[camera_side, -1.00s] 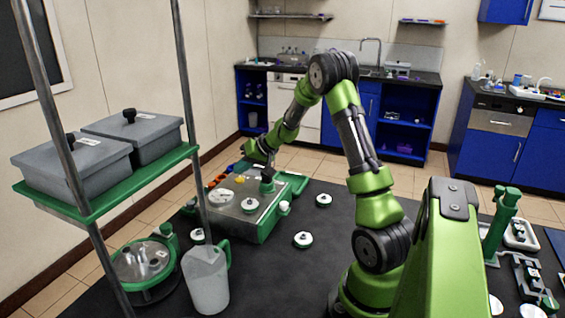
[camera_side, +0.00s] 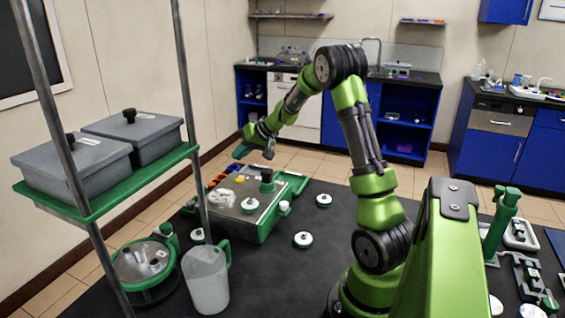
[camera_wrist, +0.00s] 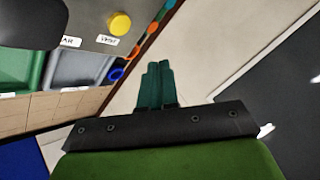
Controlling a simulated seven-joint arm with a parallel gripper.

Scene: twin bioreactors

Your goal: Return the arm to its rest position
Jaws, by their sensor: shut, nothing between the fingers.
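My gripper (camera_side: 241,151) is at the end of my raised green arm, above and behind the grey-topped green bioreactor unit (camera_side: 236,208). In the wrist view its two teal fingers (camera_wrist: 155,82) lie together, shut, with nothing between them. In the side view the gripper is apart from the unit and tilted. The unit's grey top carries a yellow knob, also seen in the wrist view (camera_wrist: 119,23), and a dark green-handled fitting (camera_side: 267,182).
A metal rack (camera_side: 150,178) with two lidded grey boxes stands at the left. A clear jug (camera_side: 206,280) and a round green-based vessel (camera_side: 145,262) are at the front left. White-topped round pieces (camera_side: 303,239) lie on the dark table. Blue cabinets stand behind.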

